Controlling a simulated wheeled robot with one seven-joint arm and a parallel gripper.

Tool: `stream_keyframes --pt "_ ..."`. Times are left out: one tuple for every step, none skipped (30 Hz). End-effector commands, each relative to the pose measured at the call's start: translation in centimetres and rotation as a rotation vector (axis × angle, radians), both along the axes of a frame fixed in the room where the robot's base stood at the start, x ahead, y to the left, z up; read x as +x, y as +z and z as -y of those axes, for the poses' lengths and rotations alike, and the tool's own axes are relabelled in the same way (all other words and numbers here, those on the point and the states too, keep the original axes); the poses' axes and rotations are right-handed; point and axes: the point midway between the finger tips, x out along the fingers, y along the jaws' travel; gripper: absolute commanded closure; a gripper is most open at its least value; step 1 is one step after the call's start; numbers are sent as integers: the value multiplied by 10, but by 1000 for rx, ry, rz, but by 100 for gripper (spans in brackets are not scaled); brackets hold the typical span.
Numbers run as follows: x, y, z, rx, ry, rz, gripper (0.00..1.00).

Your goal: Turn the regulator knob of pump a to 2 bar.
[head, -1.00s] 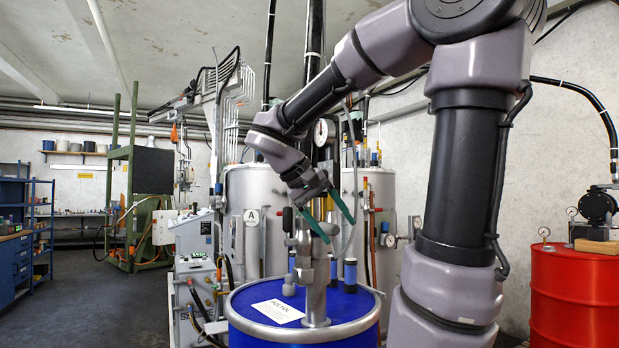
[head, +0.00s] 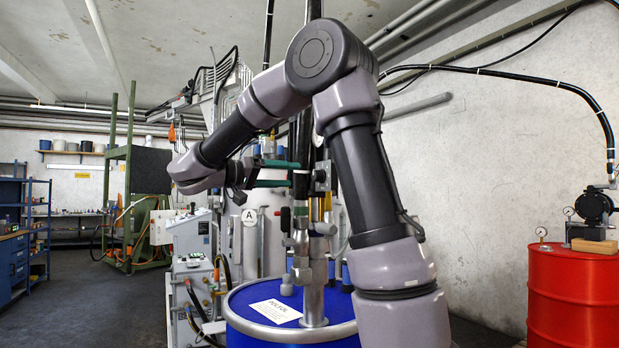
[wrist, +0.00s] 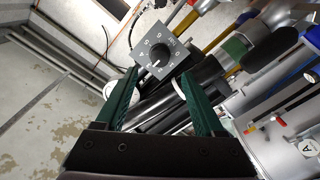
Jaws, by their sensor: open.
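The regulator knob (wrist: 157,51) shows in the wrist view as a dark round knob on a grey square dial plate (wrist: 176,55) with white numbers around it. A white mark on the knob points toward the lower part of the picture; which number it meets is too small to tell. My gripper (wrist: 158,76) is open, its green fingers apart and empty, with the dial just beyond and between the fingertips. In the head view my gripper (head: 294,174) reaches sideways to the regulator (head: 322,177) on the pump above the blue drum (head: 260,324); the dial face is hidden there.
A black hose and pipes rise beside the pump. Grey tanks (head: 262,222) stand behind it. A red drum (head: 572,290) with another pump (head: 596,206) and gauges (head: 541,232) stands at the right. The floor (head: 90,315) at the left is open.

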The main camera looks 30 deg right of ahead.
Motion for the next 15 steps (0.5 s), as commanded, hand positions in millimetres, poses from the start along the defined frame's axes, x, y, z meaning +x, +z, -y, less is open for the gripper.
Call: stream_keyframes --pt "0 0 12 -1 -7 -1 30" --pt "0 0 18 0 -6 -1 30" --pt "1 0 25 0 -5 -1 30" --pt "1 0 31 -1 -6 -1 30" --pt "2 0 37 0 -5 -1 30" --pt "2 0 44 0 -5 -1 30" --pt "3 0 48 0 -4 -1 30" --pt "3 0 53 0 -4 -1 30" --pt "4 0 57 0 -4 -1 30" --pt "4 0 61 0 -4 -1 30" --pt "4 0 64 0 -4 -2 30" --pt "5 0 67 -1 -2 -2 30" --pt "5 0 69 -1 -2 -1 30" --pt "5 0 70 0 -1 -1 30" --pt "5 0 72 0 -1 -1 30"
